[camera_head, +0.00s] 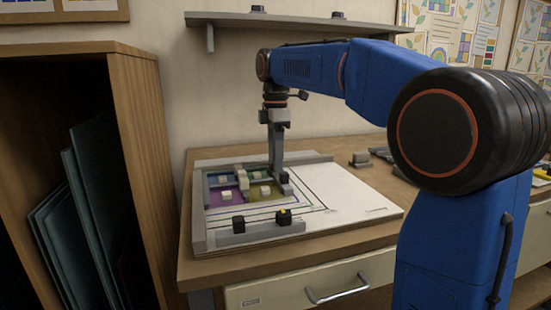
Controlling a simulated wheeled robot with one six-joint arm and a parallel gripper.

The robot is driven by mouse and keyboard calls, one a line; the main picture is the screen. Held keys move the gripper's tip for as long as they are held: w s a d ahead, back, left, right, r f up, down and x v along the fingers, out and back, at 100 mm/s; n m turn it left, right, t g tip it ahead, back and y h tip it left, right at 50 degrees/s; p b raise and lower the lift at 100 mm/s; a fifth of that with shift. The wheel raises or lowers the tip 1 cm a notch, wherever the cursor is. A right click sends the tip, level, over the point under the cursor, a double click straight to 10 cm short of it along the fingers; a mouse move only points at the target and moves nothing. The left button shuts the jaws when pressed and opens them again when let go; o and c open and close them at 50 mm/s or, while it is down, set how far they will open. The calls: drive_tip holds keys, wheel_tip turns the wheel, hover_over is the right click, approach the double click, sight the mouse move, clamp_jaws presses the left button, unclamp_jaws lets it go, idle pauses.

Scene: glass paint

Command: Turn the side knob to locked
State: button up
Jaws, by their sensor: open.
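A white board (345,205) on the bench carries a glass panel with coloured panes (225,195) inside grey rails. Two small black knobs sit on the front rail (262,230): one at left (238,224) and one with a yellow mark (283,216) at right. Another small dark piece (284,177) sits at the panel's right side, close by my gripper. I cannot tell which of these is the side knob, or its setting. My gripper (277,164) points down over the panel's right rear part. It is open; its fingertips are small and partly merge with the grey parts, so contact is unclear.
A wooden cabinet with upright dark sheets (85,215) stands at left. A wall shelf (290,20) with small dark pieces hangs behind my arm. Grey blocks (361,159) lie on the bench right of the board. A drawer with a metal handle (337,290) is below.

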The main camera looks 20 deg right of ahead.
drive_tip(key=c, duration=1)
drive_tip(key=shift+c, duration=0.2)
drive_tip(key=shift+m, duration=0.4)
drive_tip(key=m, duration=0.8)
drive_tip(key=shift+s+m, duration=0.1)
drive_tip(key=shift+m, duration=0.2)
drive_tip(key=m, duration=0.4)
drive_tip(key=shift+a, duration=0.1)
drive_tip(key=shift+a+m, duration=0.1)
drive_tip(key=shift+m, duration=2.1)
